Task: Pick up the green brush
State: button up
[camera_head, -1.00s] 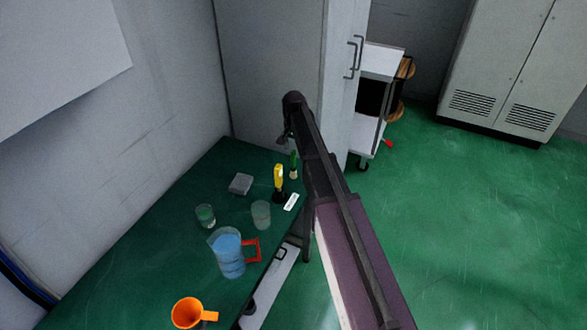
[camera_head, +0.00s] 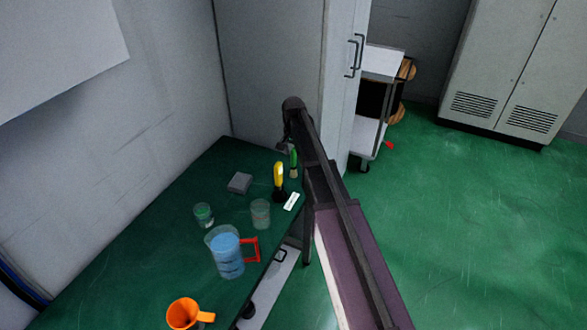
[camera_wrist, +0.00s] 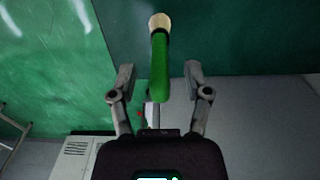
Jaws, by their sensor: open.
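The green brush (camera_head: 294,160) stands near the far right corner of the green table, partly beside my dark arm. In the wrist view the green brush (camera_wrist: 160,66) shows its green handle pointing toward my gripper and a pale bristle end at the top. My gripper (camera_wrist: 158,72) is open, with one finger on each side of the handle's lower end. No contact between the fingers and the handle shows. In the head view my gripper (camera_head: 285,146) is small and dark, just above and left of the brush.
The green table (camera_head: 130,240) also holds a yellow-handled tool (camera_head: 279,176), a grey box (camera_head: 240,183), a white label (camera_head: 291,201), two clear beakers (camera_head: 260,213) (camera_head: 204,215), a blue-filled jug (camera_head: 227,254) and an orange cup (camera_head: 183,314). A grey cabinet (camera_head: 270,70) stands right behind.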

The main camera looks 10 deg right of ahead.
jog(key=shift+f+b, duration=0.65)
jog(key=shift+f, duration=0.25)
grip_shut()
